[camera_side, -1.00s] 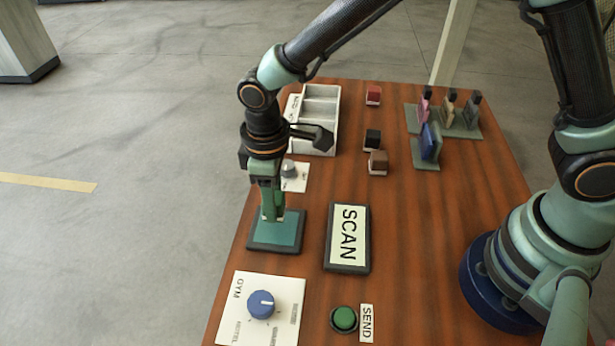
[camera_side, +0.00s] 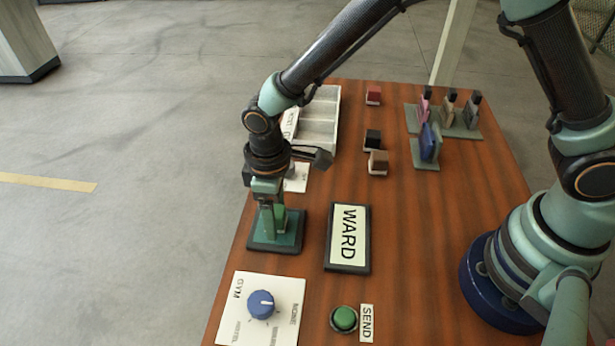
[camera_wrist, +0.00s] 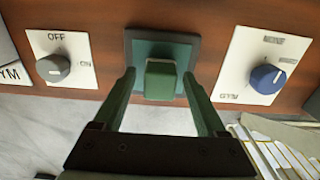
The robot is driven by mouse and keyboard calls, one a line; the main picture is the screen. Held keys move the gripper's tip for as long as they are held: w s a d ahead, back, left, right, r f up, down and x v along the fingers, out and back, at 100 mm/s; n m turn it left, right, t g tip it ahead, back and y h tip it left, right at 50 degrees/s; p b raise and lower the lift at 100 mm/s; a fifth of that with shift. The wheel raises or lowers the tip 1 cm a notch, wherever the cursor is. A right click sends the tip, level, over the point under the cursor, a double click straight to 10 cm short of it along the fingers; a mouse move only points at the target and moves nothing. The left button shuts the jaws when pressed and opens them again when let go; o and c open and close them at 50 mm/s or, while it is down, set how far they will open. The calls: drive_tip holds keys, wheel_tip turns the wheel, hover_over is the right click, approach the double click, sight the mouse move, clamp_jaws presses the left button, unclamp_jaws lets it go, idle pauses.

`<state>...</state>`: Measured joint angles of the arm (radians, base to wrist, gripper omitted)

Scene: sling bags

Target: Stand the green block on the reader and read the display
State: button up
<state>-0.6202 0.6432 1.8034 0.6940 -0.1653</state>
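The green block (camera_side: 281,217) stands on the reader (camera_side: 261,243), a dark-edged pad with a green top. The wrist view shows the block (camera_wrist: 160,80) near the middle of the reader (camera_wrist: 188,45). My gripper (camera_wrist: 160,98) is open, with a finger on each side of the block and a visible gap to each. In the side view my gripper (camera_side: 273,226) is low over the reader and its finger partly hides the block. The display (camera_side: 348,238) right of the reader reads "WARD".
A blue dial (camera_side: 261,304) on a white plate marked "GYM" and a green SEND button (camera_side: 344,318) are at the front. A grey tray (camera_side: 318,128), loose red (camera_side: 373,94), black (camera_side: 373,140) and brown (camera_side: 378,162) blocks, and a rack (camera_side: 468,130) of bags are behind.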

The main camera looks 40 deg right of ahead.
drive_tip(key=shift+r, duration=0.1)
wheel_tip(320, 180, up, 11)
drive_tip(key=d+r+m+t, duration=0.2)
drive_tip(key=d+r+m, duration=0.2)
drive_tip(key=d+r, duration=0.65)
drive_tip(key=s+d+m+t, duration=0.1)
drive_tip(key=s+d+m, duration=0.1)
drive_tip(key=d, duration=0.5)
drive_tip(key=s+d+m+t, duration=0.2)
drive_tip(key=s+d+m, duration=0.1)
drive_tip(key=d, duration=0.4)
drive_tip(key=shift+s+r+t, duration=0.3)
drive_tip(key=shift+s+r, duration=0.05)
drive_tip(key=shift+s, duration=0.2)
drive_tip(key=shift+d, duration=0.1)
idle(0.6)
